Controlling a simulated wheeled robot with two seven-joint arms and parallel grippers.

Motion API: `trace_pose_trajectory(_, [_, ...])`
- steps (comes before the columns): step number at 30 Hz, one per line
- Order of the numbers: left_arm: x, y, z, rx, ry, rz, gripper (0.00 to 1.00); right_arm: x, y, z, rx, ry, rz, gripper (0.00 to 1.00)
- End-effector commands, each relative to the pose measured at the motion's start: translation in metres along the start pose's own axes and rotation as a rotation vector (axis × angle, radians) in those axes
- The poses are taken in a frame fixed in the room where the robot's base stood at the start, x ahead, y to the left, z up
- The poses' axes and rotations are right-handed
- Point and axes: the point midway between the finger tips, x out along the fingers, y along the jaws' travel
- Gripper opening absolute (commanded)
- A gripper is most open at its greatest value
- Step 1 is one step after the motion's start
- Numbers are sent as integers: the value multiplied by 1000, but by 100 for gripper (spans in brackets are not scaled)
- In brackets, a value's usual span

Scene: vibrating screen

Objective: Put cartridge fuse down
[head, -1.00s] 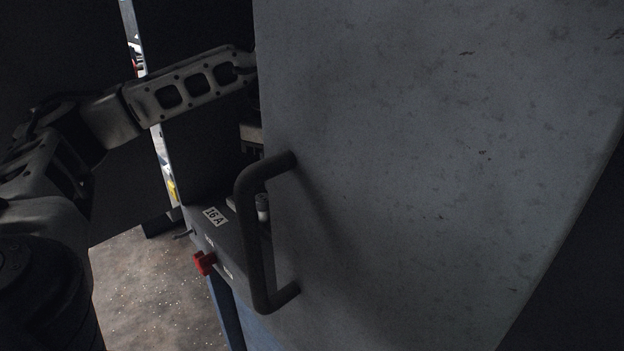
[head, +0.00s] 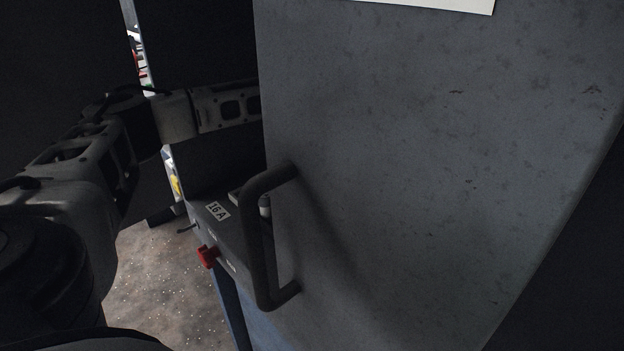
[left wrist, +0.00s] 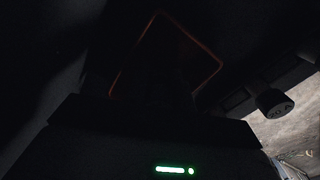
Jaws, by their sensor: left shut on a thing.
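My left arm reaches in from the left in the head view and passes behind a large grey door, which hides its gripper. The left wrist view is very dark and shows the dark body of my left gripper (left wrist: 155,118) with a green light below. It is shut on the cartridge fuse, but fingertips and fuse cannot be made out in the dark. A small pale-topped cylinder (head: 264,206) shows behind the door handle, near a ledge (head: 203,222) with a "16 A" label (head: 217,211). My right gripper is not in view.
The grey door (head: 430,170) with its dark handle (head: 256,240) fills the right side and blocks sight of the cabinet inside. A red knob (head: 207,257) sticks out below the ledge. Speckled floor (head: 160,290) is open at lower left. A thin orange outline (left wrist: 165,55) shows in the left wrist view.

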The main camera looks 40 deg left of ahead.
Motion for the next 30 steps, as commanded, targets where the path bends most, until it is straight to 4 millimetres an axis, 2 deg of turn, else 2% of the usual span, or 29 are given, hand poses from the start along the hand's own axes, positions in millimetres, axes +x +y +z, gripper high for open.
trace_pose_trajectory(9, [5, 0, 0, 0, 0, -1, 3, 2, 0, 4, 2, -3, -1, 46])
trace_pose_trajectory(10, [3, 0, 0, 0, 0, -1, 33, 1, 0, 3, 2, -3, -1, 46])
trace_pose_trajectory(12, [3, 0, 0, 0, 0, -1, 46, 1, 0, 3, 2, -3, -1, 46])
trace_pose_trajectory(23, [-4, 0, 0, 0, -1, 2, 46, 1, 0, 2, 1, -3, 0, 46])
trace_pose_trajectory(26, [-17, 1, 0, 0, -1, 3, 46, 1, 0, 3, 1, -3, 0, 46])
trace_pose_trajectory(30, [-46, 1, 1, 1, -3, 5, 46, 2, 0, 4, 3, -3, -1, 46])
